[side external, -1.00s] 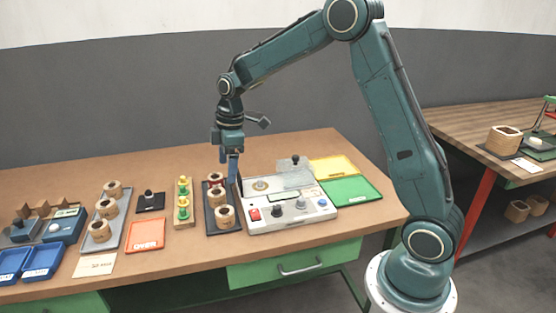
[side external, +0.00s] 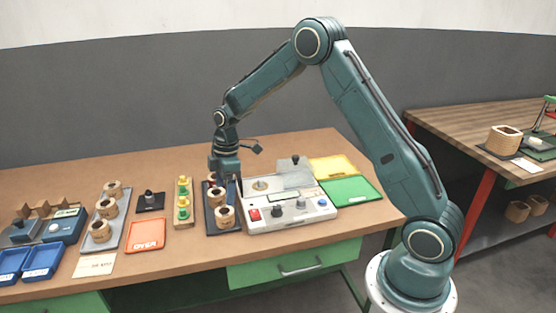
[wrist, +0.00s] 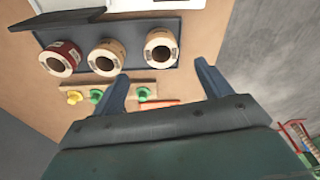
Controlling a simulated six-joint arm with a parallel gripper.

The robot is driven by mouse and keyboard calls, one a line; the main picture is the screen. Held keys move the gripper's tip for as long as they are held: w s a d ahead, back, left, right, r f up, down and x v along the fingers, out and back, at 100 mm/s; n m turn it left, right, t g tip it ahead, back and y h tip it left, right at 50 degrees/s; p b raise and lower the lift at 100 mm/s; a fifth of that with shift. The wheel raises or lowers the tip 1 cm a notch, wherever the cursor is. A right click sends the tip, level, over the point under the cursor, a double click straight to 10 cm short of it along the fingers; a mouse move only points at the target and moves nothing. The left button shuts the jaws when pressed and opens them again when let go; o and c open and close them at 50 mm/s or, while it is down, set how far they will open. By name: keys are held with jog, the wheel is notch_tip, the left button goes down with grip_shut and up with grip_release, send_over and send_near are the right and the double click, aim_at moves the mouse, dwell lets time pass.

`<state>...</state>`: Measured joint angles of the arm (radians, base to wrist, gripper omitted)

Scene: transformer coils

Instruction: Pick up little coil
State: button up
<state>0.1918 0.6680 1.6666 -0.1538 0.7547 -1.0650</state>
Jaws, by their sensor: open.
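A dark tray (side external: 209,222) holds three ring-shaped wooden coils in a row. The near coil (side external: 224,217) and the middle coil (side external: 217,196) show in the side view; the far one is largely hidden by my gripper (side external: 226,183). In the wrist view they are a red-sided coil (wrist: 60,58), a middle coil (wrist: 106,57) and a right coil (wrist: 161,48). There my gripper (wrist: 161,68) is open, its two fingers spread, with the right coil appearing beyond the gap. Nothing is between the fingers. I cannot tell which coil is meant by little.
A white control box (side external: 290,212) stands just right of the tray. A wooden rack (side external: 184,217) with yellow and green pieces is to the left. A grey tray (side external: 111,232) with several coils, an orange card (side external: 146,235) and blue bins (side external: 42,262) lie further left.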

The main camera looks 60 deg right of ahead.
aim_at(224, 211)
jog(key=shift+w+a+f, duration=0.1)
jog(key=shift+a+f, duration=0.1)
jog(key=shift+f, duration=1.65)
jog(key=shift+w+a+f, duration=0.1)
jog(key=shift+a+f, duration=0.05)
jog(key=shift+f, duration=1.15)
jog(key=shift+a+f, duration=0.15)
jog(key=shift+f, duration=1.1)
jog(key=c, duration=1.1)
jog(key=shift+r, duration=0.2)
notch_tip(224, 211, up, 20)
jog(key=shift+f, duration=0.15)
